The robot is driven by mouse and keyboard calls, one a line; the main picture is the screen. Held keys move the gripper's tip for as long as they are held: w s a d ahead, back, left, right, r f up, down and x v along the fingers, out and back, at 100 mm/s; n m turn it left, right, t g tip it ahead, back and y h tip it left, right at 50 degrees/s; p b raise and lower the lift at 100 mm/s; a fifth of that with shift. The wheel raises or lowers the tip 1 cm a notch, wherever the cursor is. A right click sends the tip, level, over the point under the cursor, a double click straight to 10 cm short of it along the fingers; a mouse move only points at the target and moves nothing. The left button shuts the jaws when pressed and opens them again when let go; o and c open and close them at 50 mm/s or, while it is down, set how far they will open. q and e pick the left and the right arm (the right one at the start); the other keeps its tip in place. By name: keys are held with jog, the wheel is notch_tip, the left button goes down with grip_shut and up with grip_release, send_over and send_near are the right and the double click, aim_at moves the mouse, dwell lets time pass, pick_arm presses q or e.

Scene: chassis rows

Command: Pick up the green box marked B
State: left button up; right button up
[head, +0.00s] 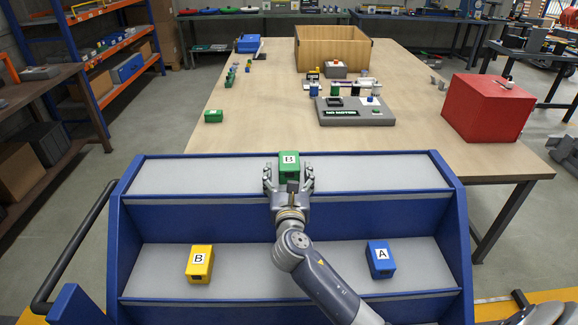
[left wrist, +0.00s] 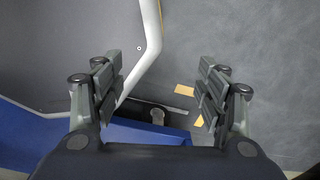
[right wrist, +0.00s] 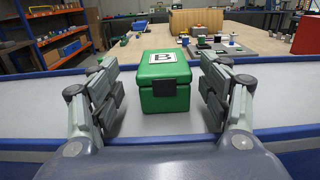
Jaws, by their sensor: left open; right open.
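The green box marked B (head: 289,161) sits upright on the upper grey shelf of the blue rack. In the right wrist view the green box (right wrist: 165,83) stands centred, with its white B label on top. My right gripper (head: 289,178) is open, with one finger on each side of the box. In the right wrist view its fingers (right wrist: 164,95) show a gap on both sides of the box. My left gripper (left wrist: 160,90) is open and empty over grey floor, with a blue edge below it.
On the lower shelf (head: 315,257) stand a yellow box marked B (head: 199,264) and a blue box marked A (head: 380,259). Behind the rack is a wooden table (head: 260,110) with a red box (head: 487,107), a wooden crate (head: 333,52) and a grey panel (head: 354,118). The upper shelf is clear on both sides.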

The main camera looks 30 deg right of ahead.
aim_at(289, 160)
jog(key=x, duration=0.4)
jog(key=shift+d+r+p, duration=0.1)
jog(key=shift+d+p, duration=0.15)
jog(key=shift+p, duration=0.15)
jog(key=shift+w+d, duration=0.25)
jog(key=shift+w, duration=0.25)
pick_arm(q)
jog(key=shift+w+d+r, duration=0.2)
jog(key=shift+w+r, duration=0.3)
jog(key=shift+w, duration=0.15)
pick_arm(e)
jog(key=c, duration=1.4)
